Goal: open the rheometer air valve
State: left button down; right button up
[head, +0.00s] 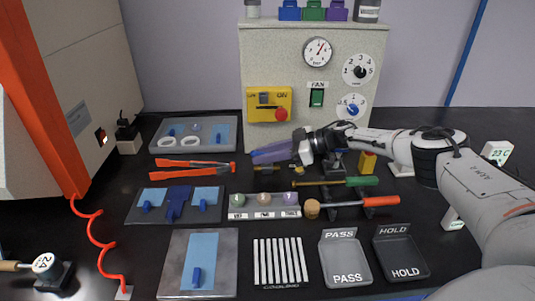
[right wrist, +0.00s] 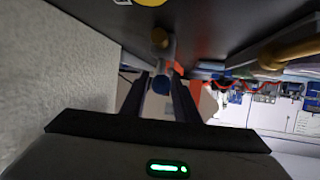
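My right gripper (head: 256,155) reaches in from the right in the head view, low in front of the grey cabinet, with its bluish fingers pointing left. In the right wrist view its two dark fingers stand apart. A blue knob-like part (right wrist: 162,84) on a grey stem with a brass end shows between or just beyond the fingertips; I take it for the air valve. I cannot tell whether the fingers touch it. A small brass fitting (head: 267,168) shows below the fingers in the head view. The valve's handle position is not clear. My left gripper is not in view.
The grey cabinet (head: 270,60) carries a gauge, dials and a yellow switch box (head: 269,104). Orange tongs (head: 192,167), a green-handled screwdriver (head: 335,182) and a sample tray (head: 264,206) lie nearby. A red coiled hose (head: 93,240) hangs at left.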

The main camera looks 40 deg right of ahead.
jog(key=shift+s+d, duration=0.15)
jog(key=shift+d, duration=0.15)
